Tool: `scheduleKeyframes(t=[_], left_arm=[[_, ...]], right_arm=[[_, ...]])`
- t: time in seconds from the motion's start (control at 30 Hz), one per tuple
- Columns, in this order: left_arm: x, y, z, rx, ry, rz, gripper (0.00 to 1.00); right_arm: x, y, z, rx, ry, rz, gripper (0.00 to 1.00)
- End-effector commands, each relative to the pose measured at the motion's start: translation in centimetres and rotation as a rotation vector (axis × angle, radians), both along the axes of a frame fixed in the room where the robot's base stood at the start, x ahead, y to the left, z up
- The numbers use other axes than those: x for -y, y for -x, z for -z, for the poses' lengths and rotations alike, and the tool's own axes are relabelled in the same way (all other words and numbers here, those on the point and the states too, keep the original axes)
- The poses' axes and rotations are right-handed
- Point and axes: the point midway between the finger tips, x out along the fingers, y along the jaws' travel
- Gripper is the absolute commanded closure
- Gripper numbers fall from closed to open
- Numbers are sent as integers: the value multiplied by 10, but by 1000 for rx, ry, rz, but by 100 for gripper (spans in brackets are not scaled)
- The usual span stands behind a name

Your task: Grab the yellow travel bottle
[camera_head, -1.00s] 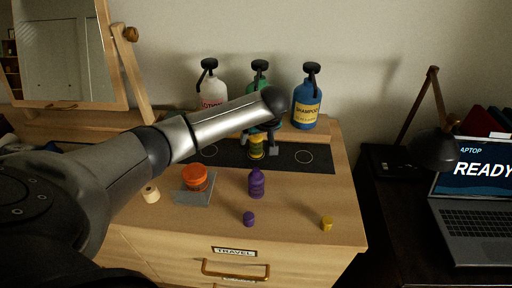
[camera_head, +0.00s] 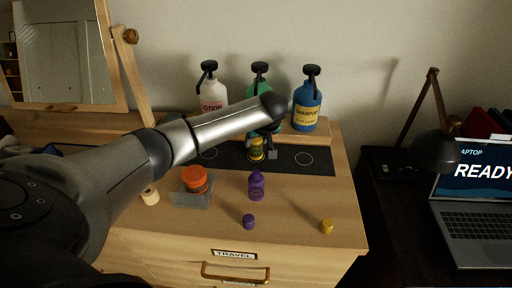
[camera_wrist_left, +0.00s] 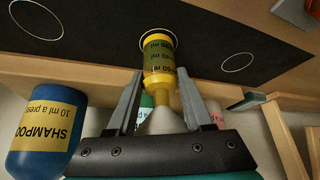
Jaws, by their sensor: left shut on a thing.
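The yellow travel bottle (camera_head: 256,153) stands on the black mat on the dresser, partly hidden by my left arm in the head view. In the left wrist view the yellow bottle (camera_wrist_left: 158,65) has dark volume markings and sits over a white circle on the mat. My left gripper (camera_head: 262,150) is at the bottle, and in the left wrist view its two fingers (camera_wrist_left: 158,92) lie on either side of the bottle, shut on it. The right gripper is not in view.
Behind the mat stand a white lotion pump (camera_head: 212,93), a green pump (camera_head: 262,88) and a blue shampoo pump (camera_head: 306,106). In front are a purple bottle (camera_head: 256,187), purple cap (camera_head: 249,221), yellow cap (camera_head: 326,226) and orange jar (camera_head: 195,180). A laptop (camera_head: 472,205) is at right.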

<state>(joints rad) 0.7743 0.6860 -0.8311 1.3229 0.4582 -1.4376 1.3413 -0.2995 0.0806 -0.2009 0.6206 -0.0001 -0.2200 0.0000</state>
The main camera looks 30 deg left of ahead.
Motion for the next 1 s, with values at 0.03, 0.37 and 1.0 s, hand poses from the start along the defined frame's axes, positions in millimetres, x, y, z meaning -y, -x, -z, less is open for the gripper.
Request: scheduleKeyframes(t=[0.03,0.37,1.0], left_arm=[[0,0,0,0,0,0,84],[0,0,0,0,0,0,100],[0,0,-21,2,0,-1,100]], right_arm=[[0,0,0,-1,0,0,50],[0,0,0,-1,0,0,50],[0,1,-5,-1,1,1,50]])
